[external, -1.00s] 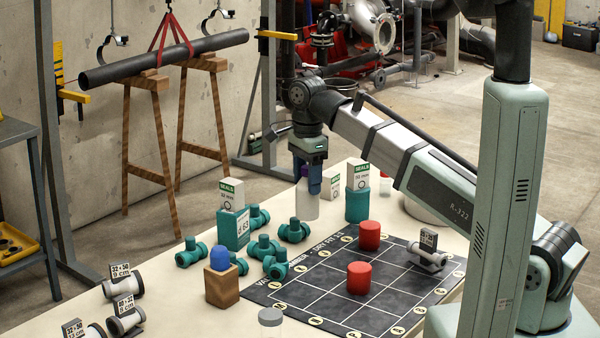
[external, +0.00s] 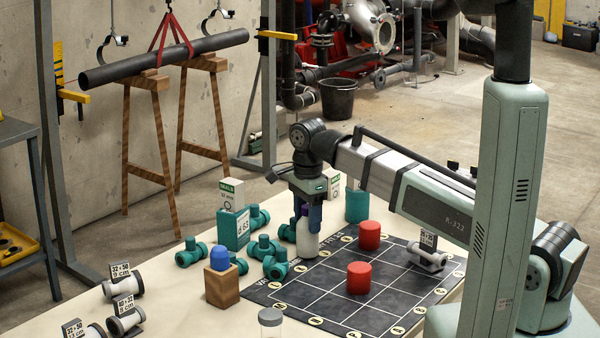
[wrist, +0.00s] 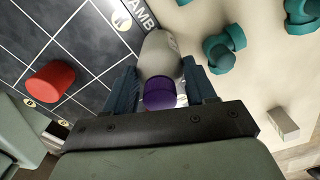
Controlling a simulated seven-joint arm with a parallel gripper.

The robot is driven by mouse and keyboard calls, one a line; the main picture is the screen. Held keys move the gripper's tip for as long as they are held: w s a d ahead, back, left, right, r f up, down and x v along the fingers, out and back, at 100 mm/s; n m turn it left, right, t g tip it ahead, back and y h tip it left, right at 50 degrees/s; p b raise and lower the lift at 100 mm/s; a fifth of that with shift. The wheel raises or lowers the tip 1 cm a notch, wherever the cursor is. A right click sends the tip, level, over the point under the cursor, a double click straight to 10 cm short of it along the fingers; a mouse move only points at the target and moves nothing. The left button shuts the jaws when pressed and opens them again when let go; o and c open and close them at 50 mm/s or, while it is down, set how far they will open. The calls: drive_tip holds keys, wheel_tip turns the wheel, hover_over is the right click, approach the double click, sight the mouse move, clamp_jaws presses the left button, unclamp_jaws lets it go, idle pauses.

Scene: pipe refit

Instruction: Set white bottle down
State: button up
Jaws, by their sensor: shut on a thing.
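The white bottle (external: 307,241) with a purple cap stands upright between the fingers of my gripper (external: 307,214), which is shut on it near the top. It is at the back left edge of the dark grid mat (external: 330,298). In the wrist view the white bottle (wrist: 160,57) and its purple cap sit between the two blue fingers of my gripper (wrist: 162,85). I cannot tell whether the bottle's base touches the surface.
Red cylinders (external: 369,236) stand on the mat. Teal pipe fittings (external: 276,264) lie close left of the bottle. A wooden block with a blue top (external: 221,284) stands further left. Several mat squares are clear.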

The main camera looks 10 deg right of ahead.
drive_tip(key=shift+f, duration=0.25)
drive_tip(key=o, duration=1.2)
drive_tip(key=shift+r, duration=0.15)
wheel_tip(320, 180, up, 12)
drive_tip(key=shift+r, duration=0.1)
